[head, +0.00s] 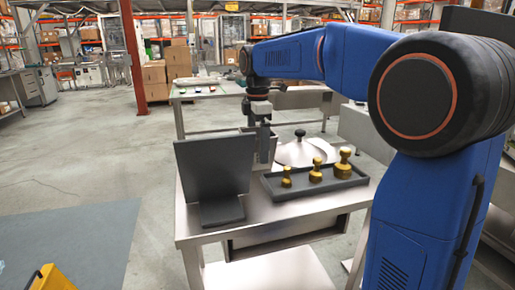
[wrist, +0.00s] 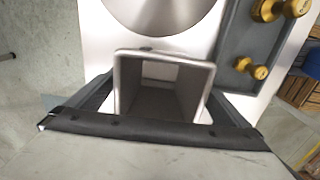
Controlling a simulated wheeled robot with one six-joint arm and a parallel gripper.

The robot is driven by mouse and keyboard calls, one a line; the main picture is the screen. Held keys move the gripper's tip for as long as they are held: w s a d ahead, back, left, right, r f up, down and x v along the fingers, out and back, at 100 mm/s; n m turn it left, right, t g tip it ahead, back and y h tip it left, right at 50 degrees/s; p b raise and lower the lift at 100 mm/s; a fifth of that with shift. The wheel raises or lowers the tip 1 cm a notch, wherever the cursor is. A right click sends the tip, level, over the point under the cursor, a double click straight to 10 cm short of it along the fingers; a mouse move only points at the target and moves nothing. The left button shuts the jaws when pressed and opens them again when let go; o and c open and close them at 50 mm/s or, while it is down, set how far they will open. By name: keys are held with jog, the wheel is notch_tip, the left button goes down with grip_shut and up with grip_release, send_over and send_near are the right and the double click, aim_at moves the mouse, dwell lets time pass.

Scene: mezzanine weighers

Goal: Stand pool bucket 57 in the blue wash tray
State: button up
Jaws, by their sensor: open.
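An open, rectangular light-grey metal bucket (wrist: 124,84), apparently the pool bucket, stands on the steel table (head: 212,230). No number on it can be read. The bucket (head: 277,146) is partly hidden in the head view behind my gripper and a dark upright panel. My gripper (head: 265,142) points down at the bucket. In the wrist view the dark jaws are apart, one at each side of the bucket, not closed on it. Whether they touch its walls I cannot tell. No blue wash tray can be made out.
The dark panel (head: 214,165) stands just left of the bucket. A dark tray (head: 283,194) with brass weights (head: 315,173) lies to the right. A yellow object (head: 50,279) is at lower left. Floor to the left is open.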

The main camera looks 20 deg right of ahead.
jog(key=shift+f, duration=0.25)
dwell(0.6)
jog(key=shift+r, duration=0.1)
jog(key=c, duration=1.5)
